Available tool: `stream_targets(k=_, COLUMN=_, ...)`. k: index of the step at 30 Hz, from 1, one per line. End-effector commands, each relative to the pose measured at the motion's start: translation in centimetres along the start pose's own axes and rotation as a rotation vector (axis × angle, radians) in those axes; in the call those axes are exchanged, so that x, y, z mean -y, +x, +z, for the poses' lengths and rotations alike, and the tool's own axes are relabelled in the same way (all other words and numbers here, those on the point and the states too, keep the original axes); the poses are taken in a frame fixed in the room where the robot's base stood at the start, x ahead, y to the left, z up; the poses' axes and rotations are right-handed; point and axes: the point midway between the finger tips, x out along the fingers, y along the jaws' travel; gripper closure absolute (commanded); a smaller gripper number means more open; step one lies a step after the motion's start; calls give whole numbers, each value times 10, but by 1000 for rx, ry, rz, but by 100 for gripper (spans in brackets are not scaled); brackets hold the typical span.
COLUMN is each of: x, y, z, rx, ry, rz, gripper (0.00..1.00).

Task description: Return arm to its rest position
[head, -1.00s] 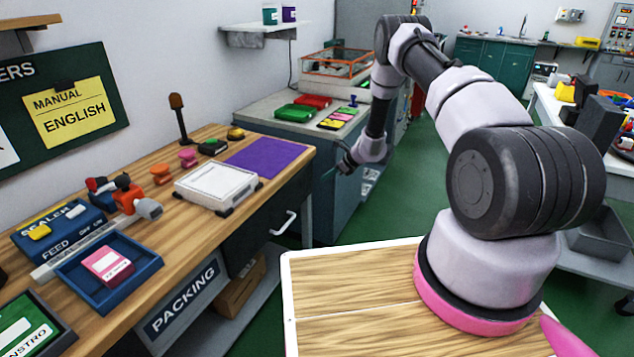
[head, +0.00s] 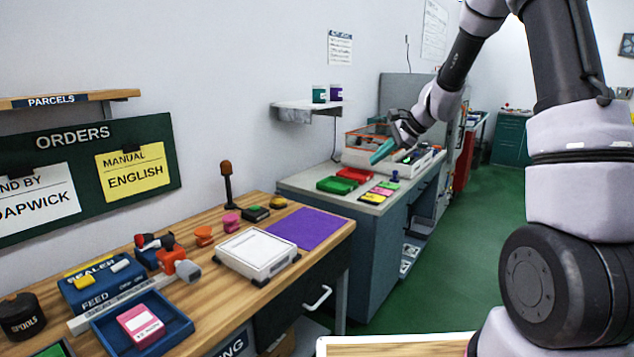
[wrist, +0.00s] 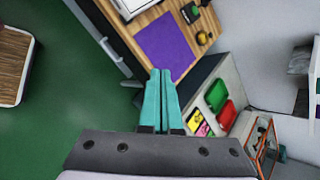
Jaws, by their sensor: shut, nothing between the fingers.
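My gripper (head: 384,150) is raised in the head view, above the far grey-blue bench with the red and green pieces. Its teal fingers are shut with nothing between them. In the wrist view the gripper (wrist: 161,74) has its two teal fingers side by side, pointing toward the purple mat (wrist: 172,48) and the edge of the packing bench. The fingers touch nothing that I can see. My arm rises on the right of the head view and bends over to the gripper.
The packing bench (head: 330,262) carries a white scale (head: 256,252), a blue tray (head: 180,328) with a pink box, and a sealer (head: 100,285). On the far bench (head: 358,225) lie a green piece (head: 337,185) and a red piece (head: 354,175). Green floor (head: 450,260) is open to the right.

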Motion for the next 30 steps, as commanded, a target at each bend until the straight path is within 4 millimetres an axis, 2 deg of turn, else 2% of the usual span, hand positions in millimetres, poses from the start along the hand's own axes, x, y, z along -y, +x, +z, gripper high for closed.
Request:
stream_targets(k=1, x=-2, y=-24, z=18, rx=-13, ry=-66, rz=-1, gripper=100)
stream_targets(k=6, x=-26, y=-92, z=64, rx=-67, ry=-286, rz=19, gripper=100)
stream_targets(k=11, x=-60, y=-148, z=98, rx=-137, ry=-486, rz=42, gripper=100)
stream_targets(k=15, x=-97, y=-192, z=120, rx=-213, ry=-653, rz=64, gripper=100)
stream_targets(k=22, x=-162, y=-247, z=140, rx=-359, ry=-900, rz=106, gripper=100)
stream_targets(k=27, x=-196, y=-268, z=143, rx=-443, ry=-1014, rz=135, gripper=100)
stream_targets(k=30, x=-205, y=-274, z=142, rx=-470, ry=-1047, rz=145, gripper=100)
